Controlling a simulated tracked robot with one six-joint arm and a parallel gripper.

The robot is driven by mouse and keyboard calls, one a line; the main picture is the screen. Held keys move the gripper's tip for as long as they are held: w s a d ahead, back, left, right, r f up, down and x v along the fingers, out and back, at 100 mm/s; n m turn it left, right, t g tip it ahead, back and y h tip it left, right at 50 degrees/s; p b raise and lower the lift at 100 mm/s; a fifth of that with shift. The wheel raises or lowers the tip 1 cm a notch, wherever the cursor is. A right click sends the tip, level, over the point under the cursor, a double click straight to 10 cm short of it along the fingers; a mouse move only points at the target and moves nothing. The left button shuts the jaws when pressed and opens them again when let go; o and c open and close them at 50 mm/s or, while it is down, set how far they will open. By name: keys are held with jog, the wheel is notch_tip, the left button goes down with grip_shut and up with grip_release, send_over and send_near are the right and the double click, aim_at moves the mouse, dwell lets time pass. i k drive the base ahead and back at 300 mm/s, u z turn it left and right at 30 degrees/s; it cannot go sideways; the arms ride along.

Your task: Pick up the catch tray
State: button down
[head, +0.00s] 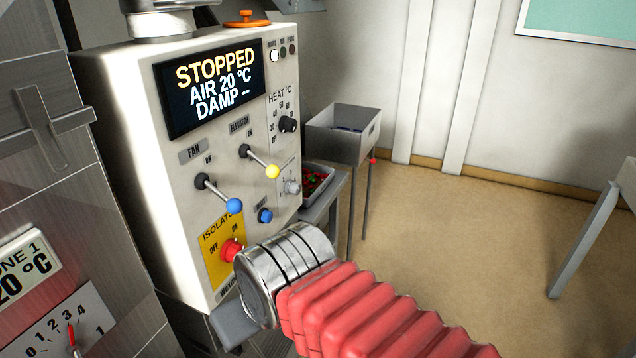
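No object is labelled as the catch tray. A shallow grey tray (333,177) holding small red and green pieces sits just right of the control cabinet, on a small grey stand; the cabinet hides its left part. My arm, with red bellows and a shiny metal cuff, reaches in from the lower right in front of the cabinet's lower right corner.
The control cabinet (110,120) has a display reading STOPPED, AIR 20 °C, DAMP. Its levers (221,194) and red isolator knob (231,250) stick out near my arm. A grey bin on legs (357,146) stands behind the tray. A table (590,230) is at right; open floor lies between.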

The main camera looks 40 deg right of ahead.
aim_at(315, 178)
jog(key=z, duration=2.2)
jog(key=i, duration=1.25)
